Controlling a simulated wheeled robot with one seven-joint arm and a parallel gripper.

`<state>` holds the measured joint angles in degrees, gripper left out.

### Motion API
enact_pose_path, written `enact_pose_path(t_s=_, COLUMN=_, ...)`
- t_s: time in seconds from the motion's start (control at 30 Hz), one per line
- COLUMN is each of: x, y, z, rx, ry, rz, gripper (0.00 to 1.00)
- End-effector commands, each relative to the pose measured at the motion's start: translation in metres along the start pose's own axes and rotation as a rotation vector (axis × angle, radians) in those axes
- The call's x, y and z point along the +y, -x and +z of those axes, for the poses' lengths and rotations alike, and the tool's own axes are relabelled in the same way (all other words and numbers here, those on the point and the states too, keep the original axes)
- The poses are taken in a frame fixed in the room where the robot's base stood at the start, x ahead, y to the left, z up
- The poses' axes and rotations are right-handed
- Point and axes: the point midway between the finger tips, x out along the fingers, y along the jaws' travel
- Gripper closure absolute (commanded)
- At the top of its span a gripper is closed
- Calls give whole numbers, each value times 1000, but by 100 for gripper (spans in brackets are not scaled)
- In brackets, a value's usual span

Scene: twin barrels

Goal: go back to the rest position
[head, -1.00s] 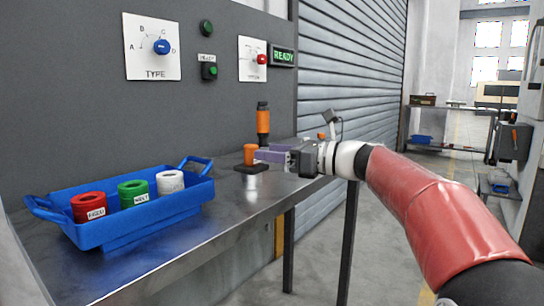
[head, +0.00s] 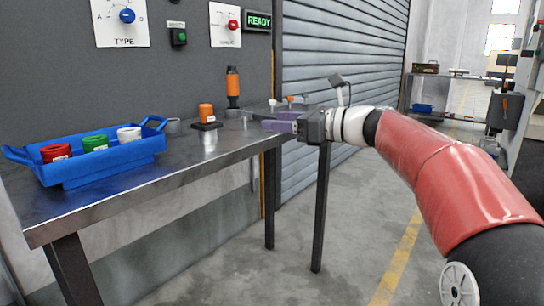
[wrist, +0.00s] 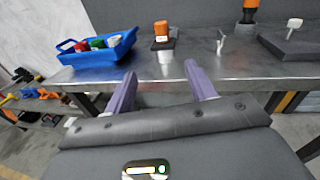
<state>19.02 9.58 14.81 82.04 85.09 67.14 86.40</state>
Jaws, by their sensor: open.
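My gripper (head: 280,126) is at the end of my red and black arm, just off the front edge of the metal table (head: 165,165). In the wrist view my gripper (wrist: 160,84) shows its two purple fingers spread wide, with nothing between them. A small orange cylinder (head: 206,112) stands on a dark base on the table, to the left of the gripper and apart from it. It also shows in the wrist view (wrist: 161,28), beyond the fingers.
A blue tray (head: 95,172) with red, green and white rings stands at the table's left. An orange and black upright tool (head: 232,85) stands near the wall. A panel with a blue knob (head: 127,16) and a READY sign (head: 258,20) is behind.

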Motion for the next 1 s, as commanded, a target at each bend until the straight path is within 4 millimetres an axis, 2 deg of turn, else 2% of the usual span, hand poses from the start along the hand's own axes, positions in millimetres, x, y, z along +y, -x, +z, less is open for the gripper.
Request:
enact_pose_path(t_s=0.2, x=30, y=0, z=-20, rx=134, ry=165, rz=9, gripper=44)
enact_pose_path(t_s=0.37, x=57, y=8, z=-44, rx=274, ry=344, rz=30, gripper=44)
enact_pose_path(t_s=0.57, x=103, y=36, z=-86, rx=508, ry=664, rz=113, gripper=44)
enact_pose_path(t_s=0.67, x=133, y=64, z=-116, rx=660, ry=890, rz=206, gripper=44)
enact_pose_path(t_s=0.77, x=168, y=109, z=-152, rx=835, ry=1180, rz=370, gripper=44)
enact_pose_path(t_s=0.8, x=180, y=130, z=-167, rx=901, ry=1299, rz=453, gripper=44)
enact_pose_path(t_s=0.9, x=207, y=177, z=-201, rx=1025, ry=1560, rz=679, gripper=44)
enact_pose_path(t_s=1.0, x=224, y=213, z=-227, rx=1094, ry=1755, rz=888, gripper=44)
